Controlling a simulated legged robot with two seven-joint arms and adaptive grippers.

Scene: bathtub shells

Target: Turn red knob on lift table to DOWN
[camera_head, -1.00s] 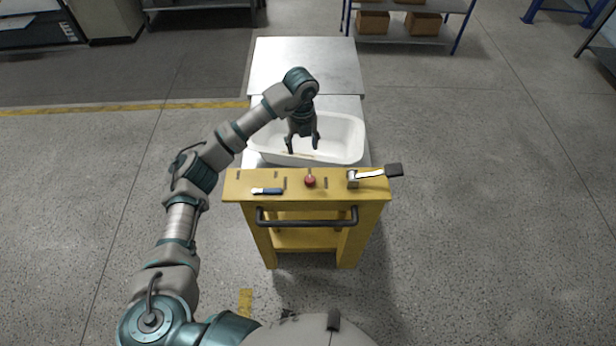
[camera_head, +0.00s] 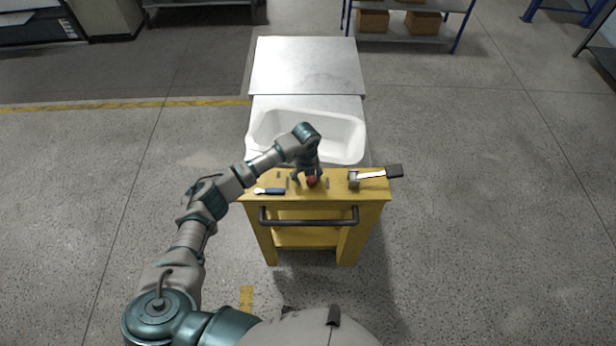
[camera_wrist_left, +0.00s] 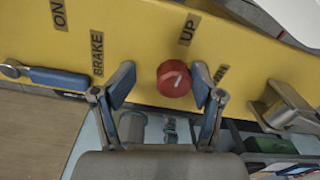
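The red knob (camera_head: 312,181) sits on the yellow top panel of the lift table (camera_head: 235,186). In the left wrist view the red knob (camera_wrist_left: 174,79) has a white pointer mark on its face. It lies between the UP label (camera_wrist_left: 188,30) and a second label (camera_wrist_left: 219,74) that is partly hidden by a finger. My left gripper (camera_head: 307,179) is over the panel at the knob. In the left wrist view its fingers (camera_wrist_left: 162,92) are spread on both sides of the knob, with gaps. My right gripper is not in view.
A blue-handled lever (camera_head: 270,191) lies left of the knob, near ON and BRAKE labels. A metal lever with a dark grip (camera_head: 376,174) is at the right. A white tub (camera_head: 340,135) stands behind the panel. A dark handlebar (camera_head: 308,221) runs along the front.

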